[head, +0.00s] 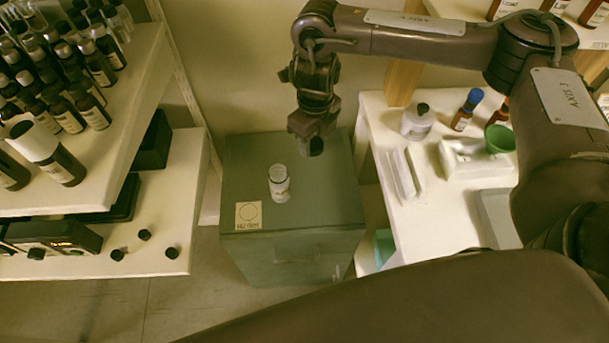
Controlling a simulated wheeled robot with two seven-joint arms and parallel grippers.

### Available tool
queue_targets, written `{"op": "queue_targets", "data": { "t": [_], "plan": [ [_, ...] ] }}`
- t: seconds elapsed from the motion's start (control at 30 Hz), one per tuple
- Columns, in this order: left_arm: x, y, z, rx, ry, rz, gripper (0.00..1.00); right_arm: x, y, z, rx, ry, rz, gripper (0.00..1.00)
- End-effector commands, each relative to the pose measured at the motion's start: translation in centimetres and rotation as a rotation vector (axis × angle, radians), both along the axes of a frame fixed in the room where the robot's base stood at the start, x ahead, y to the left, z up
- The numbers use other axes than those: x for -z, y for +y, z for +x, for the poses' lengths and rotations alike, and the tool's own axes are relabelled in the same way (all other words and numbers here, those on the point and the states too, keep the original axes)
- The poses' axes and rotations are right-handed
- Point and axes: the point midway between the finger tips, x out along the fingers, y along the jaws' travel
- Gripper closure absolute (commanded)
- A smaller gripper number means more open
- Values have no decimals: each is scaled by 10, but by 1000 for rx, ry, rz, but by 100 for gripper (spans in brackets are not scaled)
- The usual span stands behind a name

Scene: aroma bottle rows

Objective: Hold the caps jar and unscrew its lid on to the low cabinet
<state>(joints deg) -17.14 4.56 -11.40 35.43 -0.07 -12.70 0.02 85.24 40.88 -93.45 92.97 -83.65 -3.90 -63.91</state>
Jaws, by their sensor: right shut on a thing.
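The low cabinet (335,205) is a grey-green block on the floor between two white shelf units. My right gripper (314,146) points down above the back right of the cabinet top, apart from the jar. It is shut on a small dark thing (316,150), mostly hidden by the fingers, which may be a cap. My left gripper is out of view.
Left shelves hold several dark bottles (92,110) and loose black caps (144,235). The right table (440,215) holds bottles, a white holder and a green funnel (499,139). The cabinet's right half is clear.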

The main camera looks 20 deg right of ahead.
Motion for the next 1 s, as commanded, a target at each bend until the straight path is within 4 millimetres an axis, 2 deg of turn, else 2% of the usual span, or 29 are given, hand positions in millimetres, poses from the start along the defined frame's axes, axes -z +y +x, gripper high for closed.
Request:
{"op": "queue_targets", "data": {
  "t": [0.03,0.3,0.4,0.57,0.8,1.0],
  "plan": [
    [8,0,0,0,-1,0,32,21,0,-2,3,8,1,87],
    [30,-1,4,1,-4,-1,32,90,1,-2,2,5,2,87],
    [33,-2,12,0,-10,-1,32,105,1,-1,1,3,2,87],
    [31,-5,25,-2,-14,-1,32,116,1,0,1,0,1,87],
    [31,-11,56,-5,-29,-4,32,149,1,-1,1,2,1,87],
    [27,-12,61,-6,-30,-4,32,151,0,0,0,-1,0,87]
  ]
}}
